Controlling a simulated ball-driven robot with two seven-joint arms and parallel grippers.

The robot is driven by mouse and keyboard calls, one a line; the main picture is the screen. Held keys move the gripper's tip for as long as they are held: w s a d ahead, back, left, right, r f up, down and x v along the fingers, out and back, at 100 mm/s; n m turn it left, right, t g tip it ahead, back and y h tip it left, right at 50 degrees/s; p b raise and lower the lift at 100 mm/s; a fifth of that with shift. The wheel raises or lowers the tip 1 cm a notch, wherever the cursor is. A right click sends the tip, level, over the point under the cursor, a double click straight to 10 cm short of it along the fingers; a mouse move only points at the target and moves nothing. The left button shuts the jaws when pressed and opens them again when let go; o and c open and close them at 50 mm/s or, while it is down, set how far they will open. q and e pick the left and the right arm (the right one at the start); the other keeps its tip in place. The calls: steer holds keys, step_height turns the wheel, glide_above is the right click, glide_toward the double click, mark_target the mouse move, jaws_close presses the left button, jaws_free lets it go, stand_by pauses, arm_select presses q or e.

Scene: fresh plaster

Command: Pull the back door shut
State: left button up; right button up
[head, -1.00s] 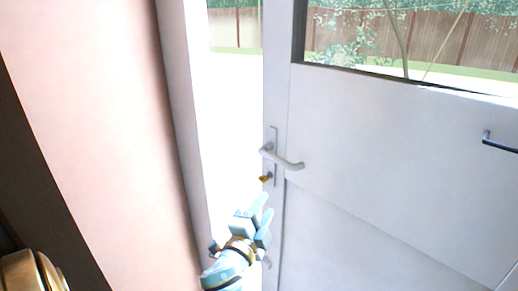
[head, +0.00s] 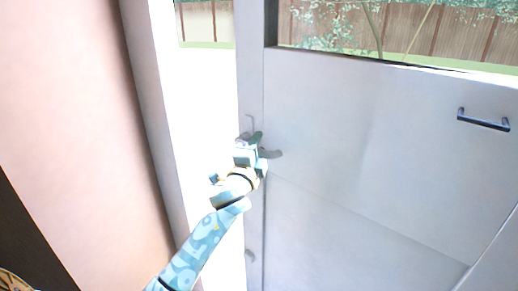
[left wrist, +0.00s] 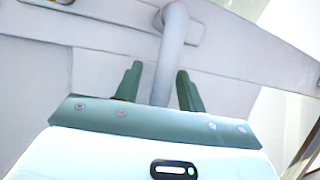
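The back door (head: 350,130) is a pale grey-white door with a window in its upper part. It stands ajar, with a bright gap between its left edge and the door frame (head: 158,110). Its lever handle (head: 273,154) is partly hidden behind my left gripper (head: 251,147). In the left wrist view the handle (left wrist: 172,50) runs down between the two green fingers (left wrist: 157,88), which are open on either side of it, with gaps visible. My right gripper is not in view.
A dark bar handle (head: 483,120) is fixed on the door's right part. A pink wall (head: 70,110) stands at the left. A fence (head: 460,35) and greenery show outside through the window.

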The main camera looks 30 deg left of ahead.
arm_select(q)
steer(key=shift+w+a+r, duration=0.1)
steer(key=shift+w, duration=0.2)
jaws_close()
